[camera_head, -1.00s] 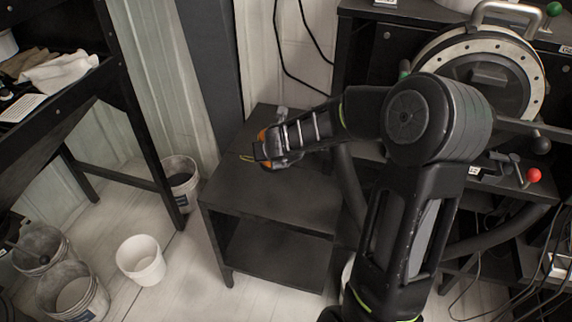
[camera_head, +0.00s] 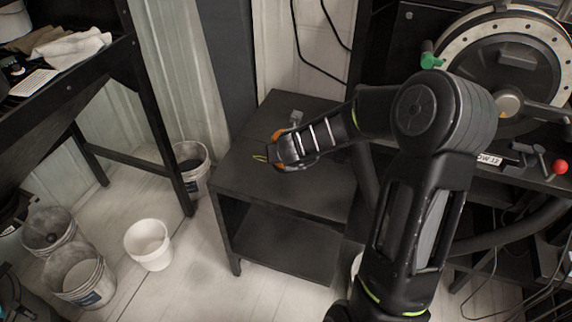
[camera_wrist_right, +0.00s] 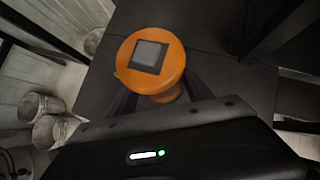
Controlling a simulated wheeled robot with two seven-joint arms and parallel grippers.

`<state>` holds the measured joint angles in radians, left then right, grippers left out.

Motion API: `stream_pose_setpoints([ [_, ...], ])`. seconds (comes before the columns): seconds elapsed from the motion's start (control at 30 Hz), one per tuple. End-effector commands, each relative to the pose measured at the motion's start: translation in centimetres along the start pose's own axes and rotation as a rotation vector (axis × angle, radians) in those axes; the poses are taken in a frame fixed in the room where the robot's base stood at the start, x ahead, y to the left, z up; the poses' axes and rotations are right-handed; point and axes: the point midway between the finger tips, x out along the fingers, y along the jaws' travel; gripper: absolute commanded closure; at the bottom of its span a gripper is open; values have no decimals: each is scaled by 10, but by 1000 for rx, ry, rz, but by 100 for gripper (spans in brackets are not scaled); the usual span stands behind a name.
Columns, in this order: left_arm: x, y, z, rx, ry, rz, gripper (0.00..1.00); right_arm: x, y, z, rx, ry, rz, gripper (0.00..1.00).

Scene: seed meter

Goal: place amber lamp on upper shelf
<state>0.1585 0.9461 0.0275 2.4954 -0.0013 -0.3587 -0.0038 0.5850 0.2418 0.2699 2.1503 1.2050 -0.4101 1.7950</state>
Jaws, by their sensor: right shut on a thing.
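The amber lamp (camera_wrist_right: 150,62) is a round orange body with a dark-framed grey square on its face. My right gripper (camera_wrist_right: 160,95) is shut on it. In the head view only orange edges of the lamp (camera_head: 279,136) show around my right gripper (camera_head: 272,151); the rest is hidden. Lamp and gripper appear over the upper shelf (camera_head: 315,192) of a dark stand, near its left part. I cannot tell whether the lamp touches the surface. My left gripper is not in view.
A lower shelf (camera_head: 285,250) is empty where visible. A white bucket (camera_head: 148,244) is on the floor at left. A machine with a large round plate (camera_head: 510,75) stands at right. The upper shelf's front is clear.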

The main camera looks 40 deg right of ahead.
Motion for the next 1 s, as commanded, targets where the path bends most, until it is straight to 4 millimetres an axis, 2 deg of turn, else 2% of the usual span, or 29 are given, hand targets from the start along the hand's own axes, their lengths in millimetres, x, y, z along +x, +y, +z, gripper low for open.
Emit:
stream_pose_setpoints([
  [0.23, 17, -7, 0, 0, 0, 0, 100, 26, 0, -24, -1, 3, 0, 88],
  [0.53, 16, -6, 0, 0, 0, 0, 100, 26, 0, -24, 0, 0, 0, 88],
  [0.87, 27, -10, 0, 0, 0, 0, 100, 34, 0, -31, 0, 1, 1, 88],
  [0.9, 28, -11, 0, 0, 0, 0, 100, 35, 0, -32, 0, 2, 1, 96],
  [0.93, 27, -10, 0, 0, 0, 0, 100, 34, 0, -32, 0, 4, 1, 39],
  [1.0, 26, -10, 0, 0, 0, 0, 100, 34, 0, -32, 0, 5, 1, 33],
])
